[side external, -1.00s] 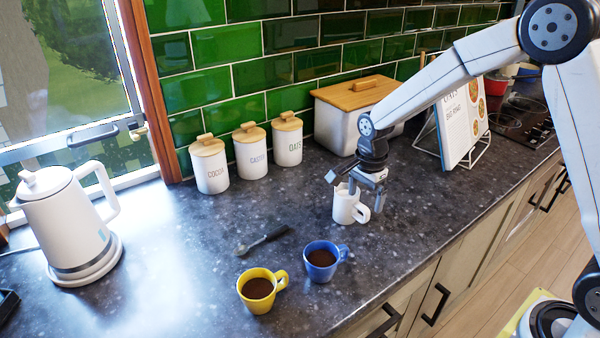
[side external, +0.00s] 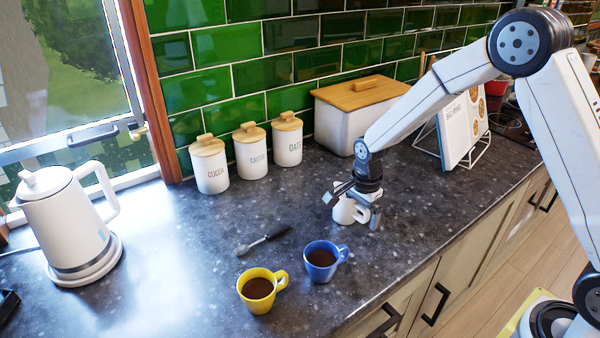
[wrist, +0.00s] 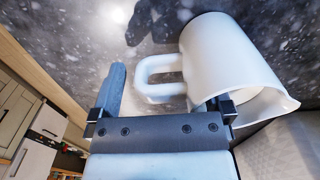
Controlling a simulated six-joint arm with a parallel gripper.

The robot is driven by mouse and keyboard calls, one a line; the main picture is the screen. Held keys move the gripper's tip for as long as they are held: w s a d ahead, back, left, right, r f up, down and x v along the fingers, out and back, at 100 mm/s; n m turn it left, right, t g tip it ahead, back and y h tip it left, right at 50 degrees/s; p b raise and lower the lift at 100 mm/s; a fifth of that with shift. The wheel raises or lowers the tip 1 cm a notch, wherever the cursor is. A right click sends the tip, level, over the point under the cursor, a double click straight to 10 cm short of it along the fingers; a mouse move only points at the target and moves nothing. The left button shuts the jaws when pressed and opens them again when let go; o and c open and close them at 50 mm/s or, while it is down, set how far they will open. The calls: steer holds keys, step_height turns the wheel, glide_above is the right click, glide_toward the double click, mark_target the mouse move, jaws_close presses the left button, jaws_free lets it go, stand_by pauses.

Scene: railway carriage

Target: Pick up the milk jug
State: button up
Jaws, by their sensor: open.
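The milk jug (side external: 342,212) is small and white and stands upright on the dark worktop below my gripper (side external: 360,208). In the wrist view the jug (wrist: 230,58) is at the upper right, with its spout at the lower right and its loop handle (wrist: 158,90) pointing left. My gripper (wrist: 165,95) is open there. The handle lies between its fingers. The left finger stands clear beyond the handle. The right finger is at the jug's rim and its tip is hidden, so I cannot tell whether it touches.
A blue mug (side external: 320,262) and a yellow mug (side external: 258,290), both with dark drink, stand in front of the jug. A spoon (side external: 262,240) lies to its left. Behind are canisters (side external: 250,152), a bread bin (side external: 345,125) and a recipe stand (side external: 462,130).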

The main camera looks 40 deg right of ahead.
jaws_close()
stand_by(0.3)
steer(key=shift+r, duration=0.15)
steer(key=shift+r, duration=1.4)
steer(key=s+r, duration=1)
steer(key=s, duration=0.4)
